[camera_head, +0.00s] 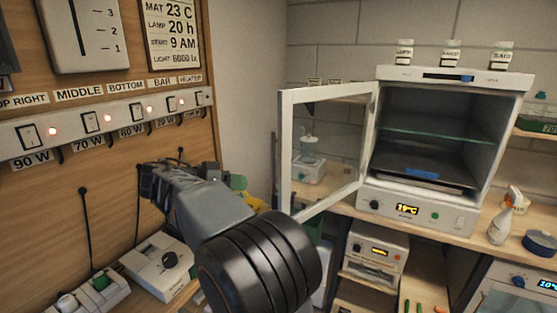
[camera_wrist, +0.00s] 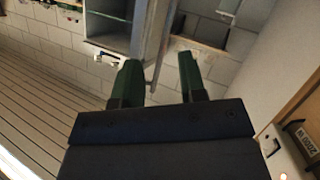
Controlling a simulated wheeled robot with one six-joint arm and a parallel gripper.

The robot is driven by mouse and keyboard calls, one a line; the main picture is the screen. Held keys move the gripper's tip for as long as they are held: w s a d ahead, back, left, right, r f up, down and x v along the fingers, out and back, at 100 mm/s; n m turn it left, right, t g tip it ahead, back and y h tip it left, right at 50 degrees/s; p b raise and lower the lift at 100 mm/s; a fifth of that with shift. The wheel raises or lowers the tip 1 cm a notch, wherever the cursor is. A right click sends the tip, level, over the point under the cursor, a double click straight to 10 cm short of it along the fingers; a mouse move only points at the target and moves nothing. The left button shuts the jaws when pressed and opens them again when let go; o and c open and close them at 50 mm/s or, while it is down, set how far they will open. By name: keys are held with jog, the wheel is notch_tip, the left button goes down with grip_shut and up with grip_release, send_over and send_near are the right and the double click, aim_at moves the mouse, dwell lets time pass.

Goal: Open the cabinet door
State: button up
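The cabinet (camera_head: 497,84) is a white box with glass shelves, standing on the bench at the right in the head view. Its glass door (camera_head: 286,150), framed in white, stands wide open, swung out to the left. My gripper (camera_wrist: 160,80) shows in the wrist view with two dark green fingers apart and nothing held between them. A pale upright strip, perhaps the door's edge, passes behind the gap between the fingers; I cannot tell whether it touches them. In the head view my arm hides most of the gripper, left of the door.
Three small labelled jars (camera_head: 450,54) stand on the cabinet. A switch panel (camera_head: 110,119) is on the wooden wall at left. A white device (camera_head: 160,264) sits below it.

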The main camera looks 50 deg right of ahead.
aim_at(273, 153)
jog(key=w+d+r+m+g+h, duration=0.3)
jog(key=r+m, duration=0.1)
jog(key=m, duration=0.2)
jog(key=x, duration=0.3)
jog(key=p+x, duration=0.1)
jog(key=x, duration=0.3)
jog(key=p+x, duration=0.1)
jog(key=x, duration=0.3)
jog(key=shift+s+d+r, duration=0.1)
jog(key=shift+s+r, duration=0.1)
jog(key=shift+r, duration=0.15)
jog(key=shift+p+x, duration=0.35)
jog(key=shift+x, duration=0.6)
grip_shut()
